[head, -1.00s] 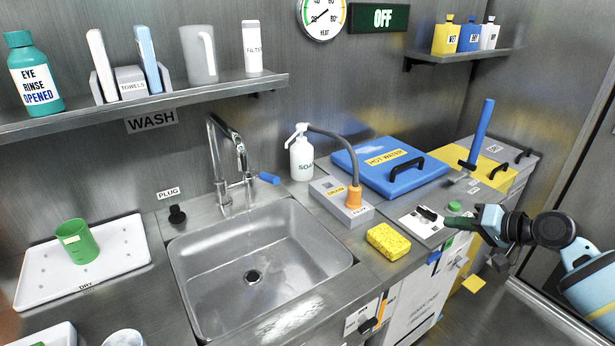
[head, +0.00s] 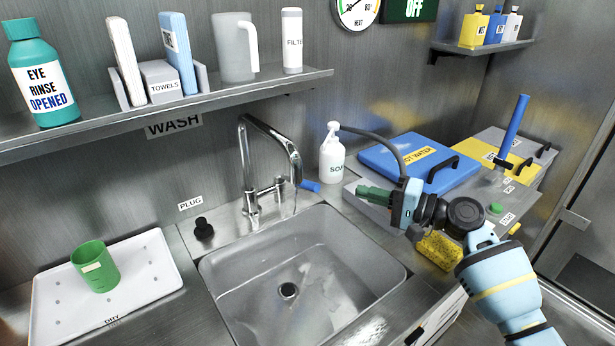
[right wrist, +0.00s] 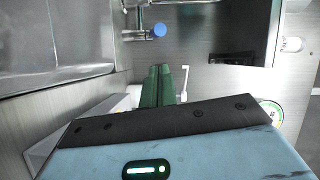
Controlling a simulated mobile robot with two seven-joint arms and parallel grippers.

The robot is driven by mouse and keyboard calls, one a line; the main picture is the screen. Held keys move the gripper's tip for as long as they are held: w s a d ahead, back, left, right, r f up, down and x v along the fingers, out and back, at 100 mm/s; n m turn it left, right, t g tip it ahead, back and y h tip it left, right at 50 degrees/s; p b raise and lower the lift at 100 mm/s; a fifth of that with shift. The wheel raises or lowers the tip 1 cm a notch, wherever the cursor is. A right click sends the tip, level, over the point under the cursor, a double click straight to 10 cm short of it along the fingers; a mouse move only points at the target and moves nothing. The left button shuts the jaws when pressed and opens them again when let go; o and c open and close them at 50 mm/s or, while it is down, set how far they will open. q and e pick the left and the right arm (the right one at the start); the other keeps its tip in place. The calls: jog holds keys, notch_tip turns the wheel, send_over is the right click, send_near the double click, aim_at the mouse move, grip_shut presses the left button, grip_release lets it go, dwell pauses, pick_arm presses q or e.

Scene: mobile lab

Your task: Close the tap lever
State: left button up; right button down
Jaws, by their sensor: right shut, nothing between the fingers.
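The steel tap (head: 268,150) stands behind the sink, its spout arching over the basin. Its lever (head: 309,186) has a blue handle pointing right, toward the soap bottle. In the right wrist view the lever's blue round end (right wrist: 160,30) is ahead of my fingertips, apart from them, with the metal tap body beside it. My right gripper (head: 362,190) has green fingers pressed together, shut and empty. It is to the right of the lever, pointing left toward it, and not touching it. It also shows in the right wrist view (right wrist: 159,68). My left gripper is out of view.
A white soap bottle (head: 332,155) stands just behind and right of the lever. The sink (head: 300,270) is empty. A grey box with a flexible hose, a blue hot-water lid (head: 395,158) and a yellow sponge (head: 437,251) are around my right arm. A shelf (head: 180,105) overhangs the back left.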

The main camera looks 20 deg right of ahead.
jog(key=b+x, duration=0.1)
jog(key=x, duration=0.9)
jog(key=shift+b, duration=0.35)
jog(key=shift+a, duration=0.1)
